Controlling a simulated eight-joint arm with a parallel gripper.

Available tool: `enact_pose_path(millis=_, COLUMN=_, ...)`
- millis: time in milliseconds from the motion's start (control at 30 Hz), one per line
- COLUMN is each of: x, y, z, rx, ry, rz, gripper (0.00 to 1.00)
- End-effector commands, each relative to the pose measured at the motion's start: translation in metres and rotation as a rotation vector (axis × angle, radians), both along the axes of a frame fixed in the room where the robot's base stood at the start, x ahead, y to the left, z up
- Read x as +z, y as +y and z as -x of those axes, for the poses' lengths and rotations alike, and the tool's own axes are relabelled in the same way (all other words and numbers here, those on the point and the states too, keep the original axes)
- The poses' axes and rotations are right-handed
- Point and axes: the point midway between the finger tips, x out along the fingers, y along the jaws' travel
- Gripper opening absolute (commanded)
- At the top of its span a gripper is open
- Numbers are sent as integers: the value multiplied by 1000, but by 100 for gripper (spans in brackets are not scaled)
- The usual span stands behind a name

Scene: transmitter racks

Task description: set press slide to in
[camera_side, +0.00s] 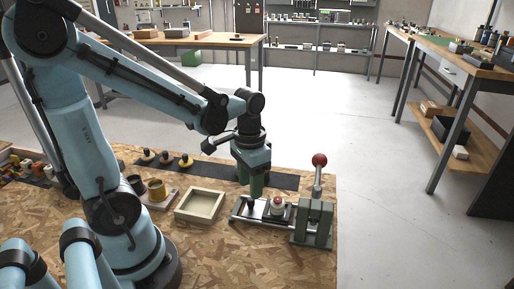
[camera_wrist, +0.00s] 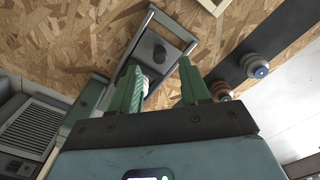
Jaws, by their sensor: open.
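The press (camera_side: 313,222) is a green block at the right end of the board, with an upright lever topped by a red ball (camera_side: 319,160). Its slide (camera_side: 264,212) is a metal plate on rails reaching left of the block. The slide carries a black knob (camera_side: 250,203) and a white piece with a red top (camera_side: 278,204), both outside the block. In the wrist view the knob (camera_wrist: 159,53) shows beyond and between the fingertips, and a white part (camera_wrist: 146,84) is partly hidden by the left finger. My gripper (camera_side: 257,192) is open and empty, pointing down just behind the slide; its green fingers (camera_wrist: 160,68) are apart.
A shallow wooden tray (camera_side: 201,194) stands left of the slide. Two cups, one brown (camera_side: 156,191), stand farther left. A black strip (camera_side: 285,181) with several knobbed pegs (camera_side: 186,161) runs behind, under my gripper. The board's right edge is close to the press.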

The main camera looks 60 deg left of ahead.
Motion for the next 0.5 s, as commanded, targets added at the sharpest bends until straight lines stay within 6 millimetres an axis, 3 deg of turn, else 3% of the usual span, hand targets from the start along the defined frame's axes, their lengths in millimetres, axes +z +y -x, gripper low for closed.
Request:
enact_pose_path(millis=200, x=-24, y=0, z=0, rx=0, ry=-1, rz=0, gripper=46)
enact_pose_path(millis=500, x=-44, y=0, z=0, rx=0, ry=-1, rz=-1, gripper=46)
